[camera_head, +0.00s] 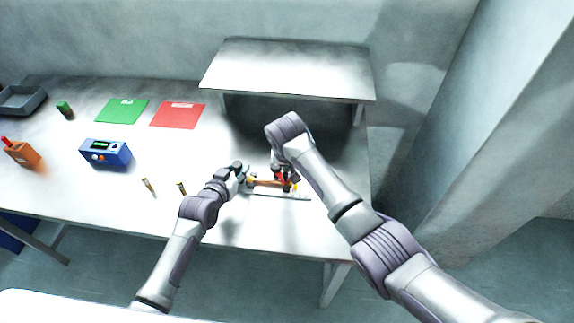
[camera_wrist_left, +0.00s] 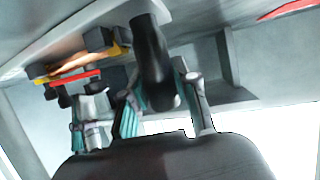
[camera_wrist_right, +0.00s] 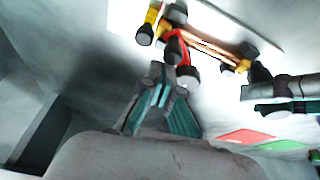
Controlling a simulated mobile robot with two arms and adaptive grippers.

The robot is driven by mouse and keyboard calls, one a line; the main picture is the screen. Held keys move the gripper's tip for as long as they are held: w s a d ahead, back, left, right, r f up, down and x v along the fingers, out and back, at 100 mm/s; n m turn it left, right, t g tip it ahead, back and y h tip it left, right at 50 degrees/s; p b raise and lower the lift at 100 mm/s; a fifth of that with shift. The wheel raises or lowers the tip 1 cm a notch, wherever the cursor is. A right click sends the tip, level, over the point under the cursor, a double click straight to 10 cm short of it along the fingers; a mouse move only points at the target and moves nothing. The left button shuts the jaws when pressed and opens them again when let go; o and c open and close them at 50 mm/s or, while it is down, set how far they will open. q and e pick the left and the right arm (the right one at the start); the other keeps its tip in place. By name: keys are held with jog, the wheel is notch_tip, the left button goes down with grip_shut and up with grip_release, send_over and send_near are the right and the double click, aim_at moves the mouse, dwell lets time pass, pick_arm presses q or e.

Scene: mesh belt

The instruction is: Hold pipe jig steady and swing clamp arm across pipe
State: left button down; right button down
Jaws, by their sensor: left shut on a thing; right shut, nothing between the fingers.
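The pipe jig's pale base plate (camera_head: 290,197) lies near the table's front edge, with a copper pipe (camera_head: 268,183) along it. The pipe also shows in the right wrist view (camera_wrist_right: 214,45). A red clamp arm (camera_wrist_right: 175,48) with a black knob (camera_wrist_right: 187,75) is at one end of the pipe, angled to it; whether it lies over the pipe I cannot tell. My left gripper (camera_head: 243,176) is shut on the jig's black handle (camera_wrist_left: 152,60) at the other end. My right gripper (camera_wrist_right: 158,78) is shut and empty beside the knob; contact is unclear.
A raised metal shelf (camera_head: 290,70) stands behind the jig. Left are a blue box (camera_head: 106,154), green mat (camera_head: 122,111), red mat (camera_head: 177,116), orange block (camera_head: 22,152), grey tray (camera_head: 22,99) and two small brass pieces (camera_head: 149,186). The table right of the jig is clear.

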jog(key=shift+w+d+r, duration=0.1)
jog(key=shift+w, duration=0.8)
jog(key=shift+w+d+r, duration=0.1)
jog(key=shift+w, duration=0.8)
jog(key=v, duration=0.9)
jog(key=shift+s+a+r, duration=0.25)
jog(key=shift+a+r, duration=0.05)
